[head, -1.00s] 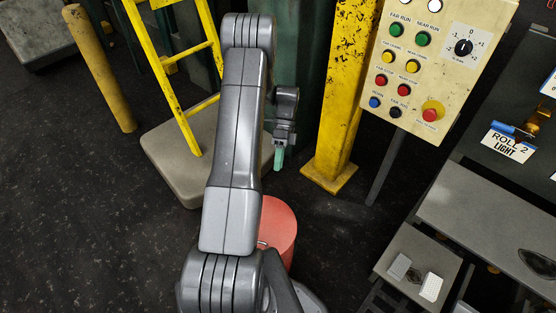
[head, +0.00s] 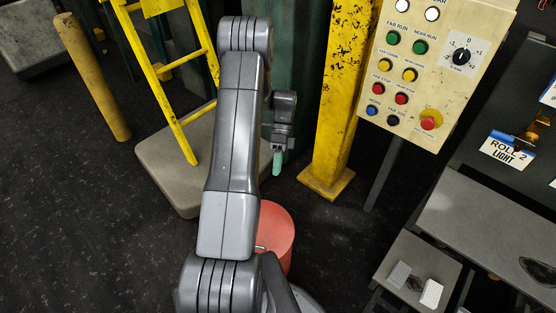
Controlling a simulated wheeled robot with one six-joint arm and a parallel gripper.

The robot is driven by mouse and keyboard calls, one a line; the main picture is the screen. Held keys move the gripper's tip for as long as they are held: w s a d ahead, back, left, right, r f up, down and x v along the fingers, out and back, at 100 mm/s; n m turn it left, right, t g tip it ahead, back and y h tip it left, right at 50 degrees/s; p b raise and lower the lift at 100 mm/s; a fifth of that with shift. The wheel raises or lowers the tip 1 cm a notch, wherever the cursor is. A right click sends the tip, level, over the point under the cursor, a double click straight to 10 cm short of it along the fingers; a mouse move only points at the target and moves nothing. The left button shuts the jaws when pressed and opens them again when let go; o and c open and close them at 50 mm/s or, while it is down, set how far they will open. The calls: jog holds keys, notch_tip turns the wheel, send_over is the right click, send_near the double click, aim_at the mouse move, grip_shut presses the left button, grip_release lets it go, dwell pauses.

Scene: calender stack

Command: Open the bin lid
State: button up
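A red round bin (head: 277,234) stands on the floor, low in the middle of the head view. Its smooth flat top shows, and my arm hides its left part. A small pale piece, perhaps a handle, shows at the arm's edge; I cannot tell whether it belongs to the lid. The lid looks closed, though much of it is hidden. My gripper (head: 277,163) points down with green fingertips, above and beyond the bin in the picture and apart from it. The fingers overlap in this view, so their opening cannot be made out. Nothing shows held.
A yellow post (head: 336,110) and a control panel (head: 420,80) with several buttons stand right of my gripper. A yellow ladder (head: 185,100) stands on a grey slab (head: 165,185) at left. A grey bench (head: 490,230) is at right.

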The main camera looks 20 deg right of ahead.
jog(key=p+v, duration=0.1)
jog(key=v, duration=1.2)
jog(key=shift+w+d+r, duration=0.15)
jog(key=shift+w+r, duration=0.05)
jog(key=shift+w, duration=0.05)
jog(key=b+x, duration=0.1)
jog(key=x, duration=1.2)
jog(key=shift+s+a+f, duration=0.2)
jog(key=shift+s, duration=0.1)
jog(key=shift+s, duration=0.1)
